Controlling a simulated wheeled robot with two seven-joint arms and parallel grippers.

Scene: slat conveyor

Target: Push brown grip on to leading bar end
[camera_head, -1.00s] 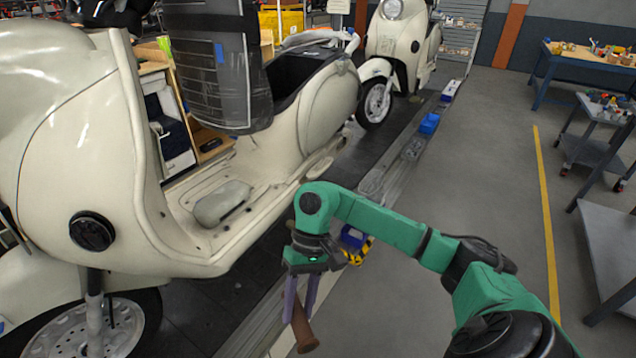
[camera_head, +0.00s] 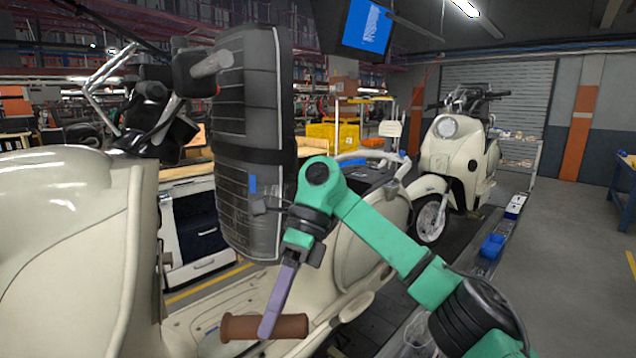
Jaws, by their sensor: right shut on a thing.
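My right gripper (camera_head: 272,322) is shut on the brown grip (camera_head: 236,328), a ribbed brown tube with a flared end at left. The grip lies roughly level across the picture, over the near scooter's footboard area. The near cream scooter (camera_head: 70,240) fills the left side. A bare silver bar end (camera_head: 212,64) sticks out to the right of a black housing at its handlebar, well above my right gripper. The other end of the handlebar is hard to make out. My left gripper is not in view.
A tall dark ribbed panel in clear wrap (camera_head: 245,150) stands just right of the bar end and above my right gripper. A second cream scooter (camera_head: 455,160) stands farther back on the line.

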